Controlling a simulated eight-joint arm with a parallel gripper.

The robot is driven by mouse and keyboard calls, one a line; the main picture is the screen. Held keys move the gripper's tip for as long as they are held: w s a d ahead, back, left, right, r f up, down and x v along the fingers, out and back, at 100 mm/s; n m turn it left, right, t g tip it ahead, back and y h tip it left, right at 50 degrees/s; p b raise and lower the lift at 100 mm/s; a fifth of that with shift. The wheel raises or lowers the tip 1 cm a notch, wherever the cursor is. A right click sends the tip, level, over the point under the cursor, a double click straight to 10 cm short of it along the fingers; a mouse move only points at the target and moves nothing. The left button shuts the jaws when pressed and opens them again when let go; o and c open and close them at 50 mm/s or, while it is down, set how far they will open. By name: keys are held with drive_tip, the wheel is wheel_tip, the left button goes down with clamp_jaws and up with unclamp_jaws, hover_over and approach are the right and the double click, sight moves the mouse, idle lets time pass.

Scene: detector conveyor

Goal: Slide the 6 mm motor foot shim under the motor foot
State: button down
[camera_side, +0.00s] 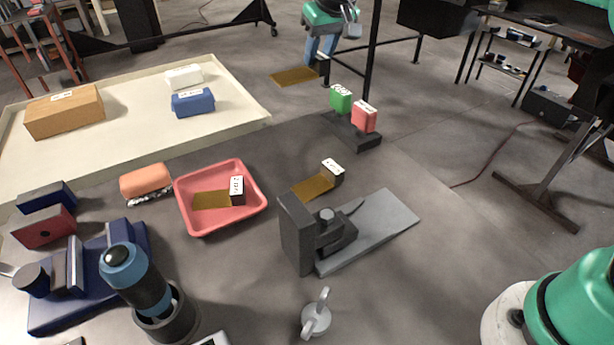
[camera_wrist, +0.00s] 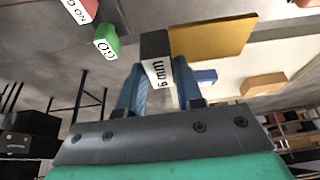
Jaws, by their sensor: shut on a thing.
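My gripper (camera_side: 322,62) is at the top of the side view, raised above the floor-grey surface. It is shut on the handle of the 6 mm shim. In the wrist view, the blue fingers (camera_wrist: 160,88) flank the dark handle block with its white "6 mm" label (camera_wrist: 157,70). The shim's gold plate (camera_wrist: 212,36) sticks out past the handle; it also shows in the side view (camera_side: 294,76).
A second gold shim (camera_side: 313,186) lies just behind the motor foot. Another (camera_side: 211,200) lies in the red tray (camera_side: 250,166). Green GO (camera_side: 340,99) and red NO GO (camera_side: 364,117) blocks stand on a dark base. A cream tray (camera_side: 135,154) holds boxes. A grey winged knob (camera_side: 316,318) is in front.

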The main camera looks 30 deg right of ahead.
drive_tip(key=s+d+f, duration=0.1)
drive_tip(key=s+f, duration=0.2)
drive_tip(key=s, duration=0.3)
drive_tip(key=s+f, duration=0.4)
drive_tip(key=s, duration=0.3)
drive_tip(key=s+d+f, duration=0.1)
drive_tip(key=s+f, duration=0.3)
drive_tip(key=s, duration=0.3)
drive_tip(key=shift+d+f, duration=0.25)
drive_tip(key=shift+d, duration=0.05)
drive_tip(key=shift+s, duration=0.1)
drive_tip(key=shift+f, duration=2.4)
drive_tip(key=shift+a, duration=0.15)
drive_tip(key=shift+a, duration=0.4)
drive_tip(key=shift+c, duration=2.4)
unclamp_jaws()
